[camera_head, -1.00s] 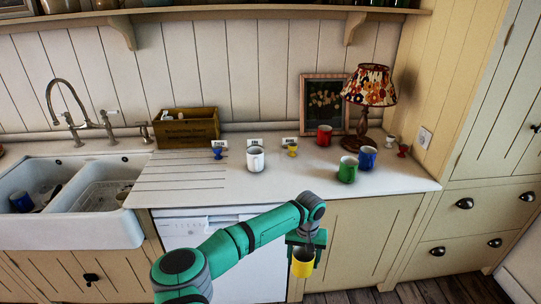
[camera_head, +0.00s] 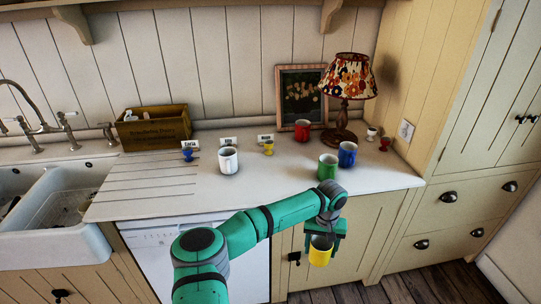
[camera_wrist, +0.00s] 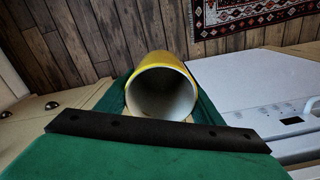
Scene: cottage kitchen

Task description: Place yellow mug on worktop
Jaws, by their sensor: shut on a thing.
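The yellow mug (camera_head: 320,252) hangs in my gripper (camera_head: 322,234) in front of the cabinet, below the worktop's front edge. My gripper is shut on it. In the wrist view the mug (camera_wrist: 161,90) sits between the green fingers, its white inside and open mouth toward the camera; its handle cannot be made out. The white worktop (camera_head: 265,188) runs along the wall, above and behind my gripper. On it stand a white mug (camera_head: 229,160), a green mug (camera_head: 327,167), a blue mug (camera_head: 347,154) and a red mug (camera_head: 302,130).
A wooden box (camera_head: 152,130), framed picture (camera_head: 300,97) and lamp (camera_head: 345,80) stand at the back. The worktop's front middle is bare. A sink (camera_head: 60,210) is at left.

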